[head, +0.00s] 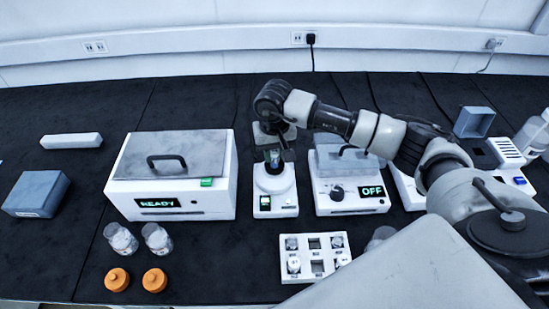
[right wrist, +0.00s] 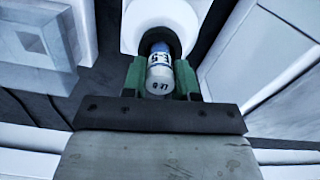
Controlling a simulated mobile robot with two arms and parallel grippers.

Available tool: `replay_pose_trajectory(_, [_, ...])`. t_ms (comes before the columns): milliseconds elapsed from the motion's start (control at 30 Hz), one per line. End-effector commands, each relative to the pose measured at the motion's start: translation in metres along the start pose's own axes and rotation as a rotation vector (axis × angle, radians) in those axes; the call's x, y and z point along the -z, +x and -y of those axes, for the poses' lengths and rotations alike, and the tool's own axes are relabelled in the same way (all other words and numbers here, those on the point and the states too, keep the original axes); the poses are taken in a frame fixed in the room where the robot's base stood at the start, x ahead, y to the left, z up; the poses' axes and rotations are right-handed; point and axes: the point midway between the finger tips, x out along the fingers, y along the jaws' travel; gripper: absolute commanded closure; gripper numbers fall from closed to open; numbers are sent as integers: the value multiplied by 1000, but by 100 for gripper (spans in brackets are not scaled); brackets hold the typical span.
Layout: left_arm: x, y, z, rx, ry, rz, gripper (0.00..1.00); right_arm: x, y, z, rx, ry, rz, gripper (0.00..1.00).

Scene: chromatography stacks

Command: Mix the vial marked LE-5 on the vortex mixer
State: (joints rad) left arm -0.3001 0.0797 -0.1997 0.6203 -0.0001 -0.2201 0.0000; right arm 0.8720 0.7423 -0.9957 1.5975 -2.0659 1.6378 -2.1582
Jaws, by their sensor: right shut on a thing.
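My right gripper (head: 272,157) is over the vortex mixer (head: 275,203), a small white machine with a round top and a dark cup. In the right wrist view the green fingers of the right gripper (right wrist: 161,80) are shut on a small vial (right wrist: 160,78) with a white cap and a blue and white body. The marking on its cap is too small to read surely. The vial's far end lines up with the dark cup of the mixer (right wrist: 130,40); I cannot tell whether it touches. My left gripper is in neither view.
A rack (head: 308,271) with several capped vials and some empty slots stands in front. A box reading READY (head: 190,213) is left of the mixer, a device reading OFF (head: 340,209) right. Two clear jars (head: 121,240) and two orange lids (head: 117,280) are front left.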

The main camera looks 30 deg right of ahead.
Motion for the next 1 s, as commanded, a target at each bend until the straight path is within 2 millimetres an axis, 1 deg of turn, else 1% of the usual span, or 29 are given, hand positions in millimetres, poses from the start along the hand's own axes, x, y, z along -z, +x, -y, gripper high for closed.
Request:
replay_pose_trajectory(833, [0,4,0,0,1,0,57,0,-3,0,-1,0,0,85])
replay_pose_trajectory(867, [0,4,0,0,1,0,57,0,-3,0,-1,0,0,69])
replay_pose_trajectory(1000, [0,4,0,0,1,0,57,0,-3,0,-1,0,0,47])
